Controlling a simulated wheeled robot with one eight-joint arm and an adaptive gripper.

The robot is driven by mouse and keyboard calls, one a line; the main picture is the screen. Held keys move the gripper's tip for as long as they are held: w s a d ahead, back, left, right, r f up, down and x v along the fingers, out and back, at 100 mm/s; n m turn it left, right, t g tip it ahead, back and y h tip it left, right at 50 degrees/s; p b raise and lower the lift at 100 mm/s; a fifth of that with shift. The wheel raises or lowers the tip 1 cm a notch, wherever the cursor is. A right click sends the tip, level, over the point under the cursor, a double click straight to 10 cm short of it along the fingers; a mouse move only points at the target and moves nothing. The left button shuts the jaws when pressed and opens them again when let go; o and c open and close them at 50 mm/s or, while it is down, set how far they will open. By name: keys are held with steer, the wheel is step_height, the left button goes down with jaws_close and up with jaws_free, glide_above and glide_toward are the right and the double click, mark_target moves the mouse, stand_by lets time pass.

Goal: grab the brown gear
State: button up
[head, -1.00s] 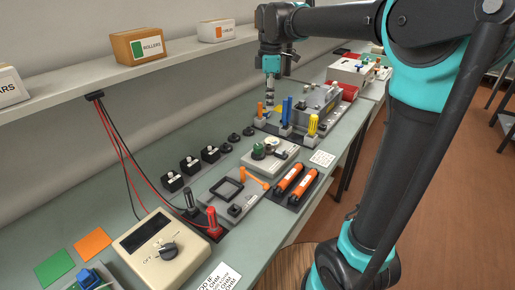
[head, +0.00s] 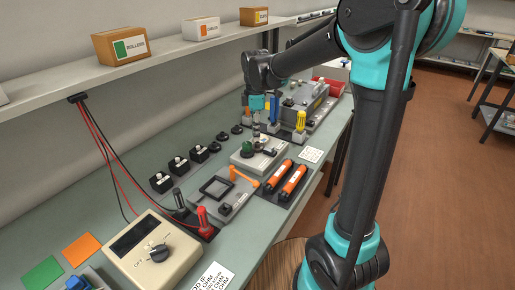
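A pale block (head: 259,161) on the bench carries a green gear (head: 248,149) and small dark parts beside it. I cannot make out a brown gear for certain; it may be hidden behind my gripper or too small to tell by colour. My gripper (head: 257,135) points down over the back of this block, close to the green gear. Its fingers are too small to show whether they are apart, and I see nothing clearly held.
Orange-ended rollers (head: 293,180) lie right of the block. A grey tool holder with a yellow-handled tool (head: 300,121) stands behind it. Black blocks (head: 180,166) line the left. A meter (head: 151,250) stands in front. A shelf (head: 160,59) runs above the bench.

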mark_target(257, 144)
step_height(257, 144, down, 4)
steer(key=shift+d, duration=0.15)
steer(key=shift+c, duration=0.2)
jaws_close()
steer(key=shift+r, duration=0.1)
